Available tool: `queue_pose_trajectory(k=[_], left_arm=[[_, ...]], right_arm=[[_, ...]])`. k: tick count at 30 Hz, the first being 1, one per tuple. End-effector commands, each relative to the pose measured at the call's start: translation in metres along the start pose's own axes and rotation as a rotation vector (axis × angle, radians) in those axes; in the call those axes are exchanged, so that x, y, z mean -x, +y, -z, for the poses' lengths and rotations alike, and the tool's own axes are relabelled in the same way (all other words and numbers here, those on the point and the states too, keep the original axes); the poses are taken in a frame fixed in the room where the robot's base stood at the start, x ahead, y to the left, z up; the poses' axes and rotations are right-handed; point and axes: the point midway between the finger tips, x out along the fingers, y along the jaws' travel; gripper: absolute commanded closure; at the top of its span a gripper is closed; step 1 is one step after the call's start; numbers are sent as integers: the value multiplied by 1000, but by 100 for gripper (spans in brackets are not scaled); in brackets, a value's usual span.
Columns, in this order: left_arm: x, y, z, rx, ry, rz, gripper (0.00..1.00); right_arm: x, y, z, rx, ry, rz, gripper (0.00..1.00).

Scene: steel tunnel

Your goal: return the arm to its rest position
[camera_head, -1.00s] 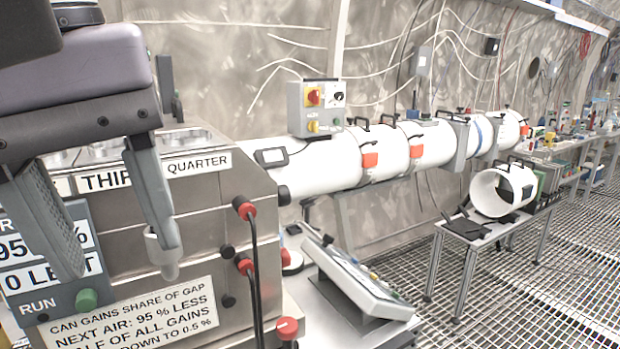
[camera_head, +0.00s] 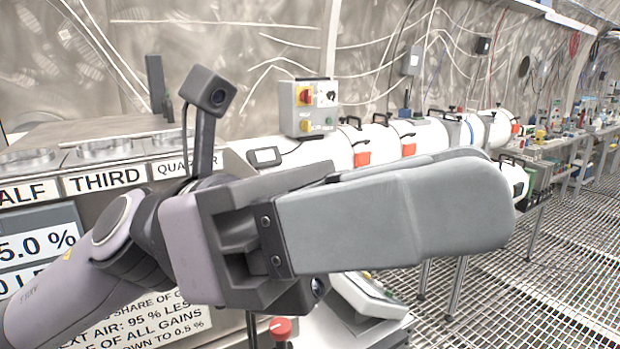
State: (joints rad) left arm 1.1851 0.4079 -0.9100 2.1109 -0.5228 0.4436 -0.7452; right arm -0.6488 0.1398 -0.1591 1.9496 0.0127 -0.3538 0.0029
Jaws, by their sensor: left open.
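My left arm comes in from the lower left, and my left gripper (camera_head: 485,190) is held up close to the camera, across the middle of the view. It is seen side-on, with its fingers pointing right. The near grey finger covers most of the far one, whose edge shows along the top. The gripper is open, and I see nothing held in it. My right gripper is not in view.
Behind my left arm stands a steel machine with labelled wells, among them a THIRD label (camera_head: 104,179). A control box (camera_head: 308,108) sits on a long white tube (camera_head: 340,150), partly hidden by the gripper. Grated floor (camera_head: 560,265) lies open at right.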

Motion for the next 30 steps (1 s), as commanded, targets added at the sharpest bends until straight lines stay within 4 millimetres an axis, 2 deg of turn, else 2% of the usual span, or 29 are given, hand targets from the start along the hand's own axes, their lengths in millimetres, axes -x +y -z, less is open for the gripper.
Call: queue_pose_trajectory(k=[3,7,11,14,17,20,23,26,30], left_arm=[[19,20,-19,181,-237,-82,48],[52,48,-33,379,-490,-180,48],[97,78,-34,582,-742,-282,48],[137,100,-24,736,-936,-365,48],[180,119,-4,890,-1131,-449,48],[224,132,27,1038,-1327,-540,48],[268,139,66,1180,-1526,-635,48],[308,136,113,1315,-1728,-735,48],[355,116,187,1483,-2015,-889,48]], right_arm=[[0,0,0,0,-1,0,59],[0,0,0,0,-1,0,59],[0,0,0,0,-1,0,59],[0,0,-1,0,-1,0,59],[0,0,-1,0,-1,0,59],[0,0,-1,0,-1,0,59],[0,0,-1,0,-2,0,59],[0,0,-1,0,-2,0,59],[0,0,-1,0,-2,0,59]])
